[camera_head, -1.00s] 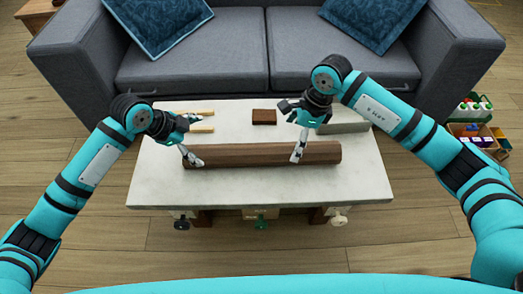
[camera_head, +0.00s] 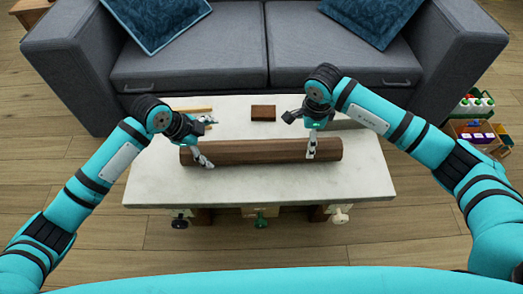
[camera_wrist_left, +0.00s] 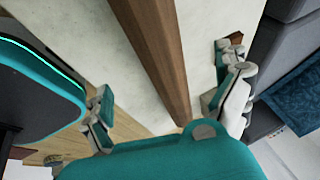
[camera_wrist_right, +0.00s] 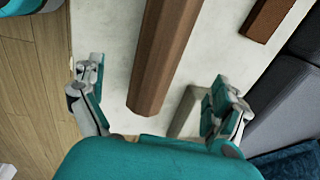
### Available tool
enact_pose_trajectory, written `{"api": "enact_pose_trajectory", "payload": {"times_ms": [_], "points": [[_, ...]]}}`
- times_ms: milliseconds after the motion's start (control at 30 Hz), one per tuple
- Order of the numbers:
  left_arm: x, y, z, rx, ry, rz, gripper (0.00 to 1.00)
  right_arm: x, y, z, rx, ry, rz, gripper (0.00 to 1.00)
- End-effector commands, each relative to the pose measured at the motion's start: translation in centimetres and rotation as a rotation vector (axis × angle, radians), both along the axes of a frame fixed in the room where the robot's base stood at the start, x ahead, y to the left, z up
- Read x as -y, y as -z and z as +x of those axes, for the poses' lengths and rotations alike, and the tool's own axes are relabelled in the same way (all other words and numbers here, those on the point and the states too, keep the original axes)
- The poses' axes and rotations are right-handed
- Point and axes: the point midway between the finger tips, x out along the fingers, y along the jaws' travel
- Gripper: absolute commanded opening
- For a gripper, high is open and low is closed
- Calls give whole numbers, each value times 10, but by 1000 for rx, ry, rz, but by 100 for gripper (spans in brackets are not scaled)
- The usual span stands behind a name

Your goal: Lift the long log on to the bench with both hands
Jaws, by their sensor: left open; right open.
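The long brown log (camera_head: 255,151) lies lengthwise across the pale top of the bench (camera_head: 260,186). My left gripper (camera_head: 204,160) is over the log's left end, jaws open. In the left wrist view the log (camera_wrist_left: 160,55) runs between its spread fingers (camera_wrist_left: 166,104), with space on both sides. My right gripper (camera_head: 312,147) is open over the log near its right end. In the right wrist view the log's end (camera_wrist_right: 150,90) sits between the spread fingers (camera_wrist_right: 155,100), apart from both. Contact with the log is not clear for either gripper.
Behind the log are a small dark brown block (camera_head: 263,113), light wooden sticks (camera_head: 192,109) and a grey piece partly behind my right arm. A grey sofa (camera_head: 190,60) stands close behind the bench. A crate of coloured items (camera_head: 472,130) is at the right on the floor.

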Motion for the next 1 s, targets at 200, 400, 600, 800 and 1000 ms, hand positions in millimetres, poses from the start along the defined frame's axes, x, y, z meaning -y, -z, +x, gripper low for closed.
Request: {"api": "enact_pose_trajectory", "payload": {"times_ms": [200,400,600,800,1000], "points": [[18,40,11,-1,0,-1,100,0,45,5,-4,2,-1,100],[31,71,20,-1,-1,0,100,0,79,9,-2,1,0,100],[39,89,26,0,0,1,100,0,99,13,-1,1,1,100],[40,94,28,2,0,1,100,0,104,14,2,-1,1,100],[41,93,28,2,0,1,100,0,105,14,1,0,1,100]]}}
